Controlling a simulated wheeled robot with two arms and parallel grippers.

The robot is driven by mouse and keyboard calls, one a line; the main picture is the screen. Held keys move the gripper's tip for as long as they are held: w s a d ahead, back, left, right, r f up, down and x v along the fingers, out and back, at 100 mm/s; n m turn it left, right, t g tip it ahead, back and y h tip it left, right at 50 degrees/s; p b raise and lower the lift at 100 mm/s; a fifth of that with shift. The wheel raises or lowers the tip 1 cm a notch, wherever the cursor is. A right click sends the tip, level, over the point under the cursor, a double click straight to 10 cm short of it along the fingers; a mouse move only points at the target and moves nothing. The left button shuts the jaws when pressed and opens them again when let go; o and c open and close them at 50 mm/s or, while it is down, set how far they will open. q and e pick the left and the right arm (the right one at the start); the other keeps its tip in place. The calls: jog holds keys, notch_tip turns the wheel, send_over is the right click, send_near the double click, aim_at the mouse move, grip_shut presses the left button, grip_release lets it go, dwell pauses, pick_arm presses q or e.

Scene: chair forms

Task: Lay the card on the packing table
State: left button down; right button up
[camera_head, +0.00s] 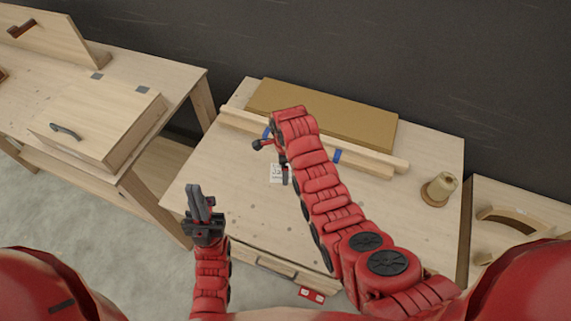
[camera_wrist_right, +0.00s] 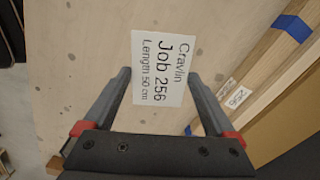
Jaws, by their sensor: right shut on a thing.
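The card (camera_head: 276,174) is a small white sheet. In the right wrist view the card (camera_wrist_right: 163,68) reads "Cravlin Job 256 Length 50 cm". My right gripper (camera_head: 273,162) is shut on it, with one fingertip at each side edge; the fingers also show in the wrist view (camera_wrist_right: 160,78). The card is over the packing table (camera_head: 235,190), a pale wooden top with small holes. I cannot tell whether the card touches the top. My left gripper (camera_head: 198,196) is empty, beside the table's left edge; its finger gap is unclear.
Wooden bars (camera_head: 385,165) with blue tape lie along the back, before a brown board (camera_head: 340,118). A spool-like object (camera_head: 439,189) stands at the right. Another bench (camera_head: 165,77) at the left holds a wooden case (camera_head: 95,125). The table's front left is clear.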

jog(key=shift+f+b, duration=1.05)
jog(key=shift+f, duration=1.6)
jog(key=o, duration=1)
jog(key=shift+r, duration=0.2)
jog(key=shift+r+p, duration=0.6)
jog(key=shift+r, duration=0.5)
jog(key=shift+r+p, duration=0.7)
jog(key=shift+r, duration=1.6)
